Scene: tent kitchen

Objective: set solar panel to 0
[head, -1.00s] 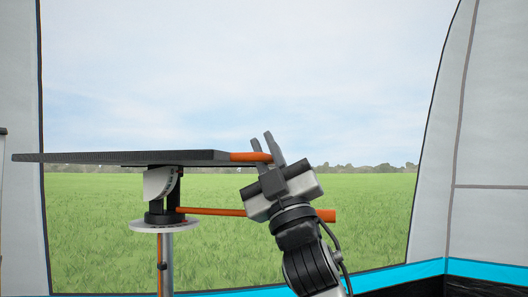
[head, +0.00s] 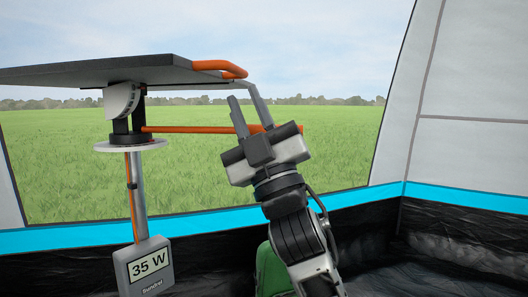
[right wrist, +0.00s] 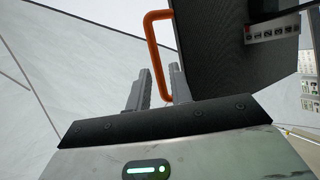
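The dark solar panel (head: 95,72) tops a metal post in the head view and fills the upper right of the right wrist view (right wrist: 215,55). An orange U-shaped handle (head: 222,68) sticks out from its right edge. A white curved scale (head: 121,99) hangs under the panel; its marks are too small to read. A long orange rod (head: 200,129) extends right from the mount and passes behind my gripper. My right gripper (head: 240,91) is open, its fingertips just below the handle. In the wrist view the handle (right wrist: 152,35) runs down near the fingers; contact is unclear.
A grey box (head: 146,266) on the post reads "35 W". A white round disc (head: 130,145) surrounds the mount. A green object (head: 270,270) is partly hidden behind my arm. The tent wall (head: 470,110) rises on the right; the opening ahead shows grass.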

